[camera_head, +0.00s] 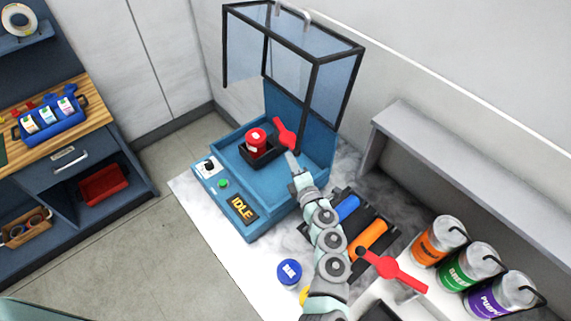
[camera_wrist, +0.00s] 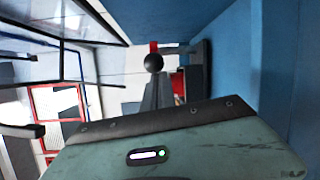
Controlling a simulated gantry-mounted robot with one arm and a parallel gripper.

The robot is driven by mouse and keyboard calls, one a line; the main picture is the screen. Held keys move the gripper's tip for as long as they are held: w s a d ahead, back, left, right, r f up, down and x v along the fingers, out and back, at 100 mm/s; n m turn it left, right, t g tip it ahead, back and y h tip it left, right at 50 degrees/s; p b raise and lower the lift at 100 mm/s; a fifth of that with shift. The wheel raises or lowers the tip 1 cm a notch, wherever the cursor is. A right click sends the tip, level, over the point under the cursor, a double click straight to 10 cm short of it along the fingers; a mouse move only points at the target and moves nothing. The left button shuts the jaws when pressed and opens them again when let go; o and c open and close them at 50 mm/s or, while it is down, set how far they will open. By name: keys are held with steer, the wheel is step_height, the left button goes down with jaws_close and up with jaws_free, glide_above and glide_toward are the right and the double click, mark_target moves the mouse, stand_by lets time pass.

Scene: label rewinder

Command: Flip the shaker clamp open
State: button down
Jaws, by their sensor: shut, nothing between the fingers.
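The shaker (camera_head: 262,200) is a blue machine with its clear, black-framed cover (camera_head: 330,95) raised. A red can (camera_head: 256,138) sits in a black holder (camera_head: 268,154) inside its tray. The red clamp lever (camera_head: 285,134) stands up beside the can. My gripper (camera_head: 291,158) is shut and empty, with its tips close to the lower end of the lever. In the wrist view the shut fingers (camera_wrist: 158,92) point at a black ball knob (camera_wrist: 153,63), with red parts behind; I cannot tell whether they touch it.
The shaker's blue wall (camera_wrist: 260,70) is close on the right in the wrist view. A black rack with blue and orange rollers (camera_head: 366,236), a second red lever (camera_head: 396,270) and several labelled cans (camera_head: 438,241) stand at right. A blue-capped item (camera_head: 289,271) lies in front.

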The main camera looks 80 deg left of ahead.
steer(key=shift+w+f, duration=0.15)
steer(key=shift+w, duration=0.45)
steer(key=shift+s, duration=0.1)
steer(key=s+d+f+b, duration=0.1)
steer(key=s+d, duration=0.1)
steer(key=s, duration=0.2)
steer(key=w+b+v, duration=0.1)
steer(key=v, duration=0.7)
steer(key=shift+w+a+r, duration=0.15)
steer(key=shift+w+a, duration=0.05)
steer(key=shift+w, duration=0.2)
steer(key=shift+w+d, duration=0.1)
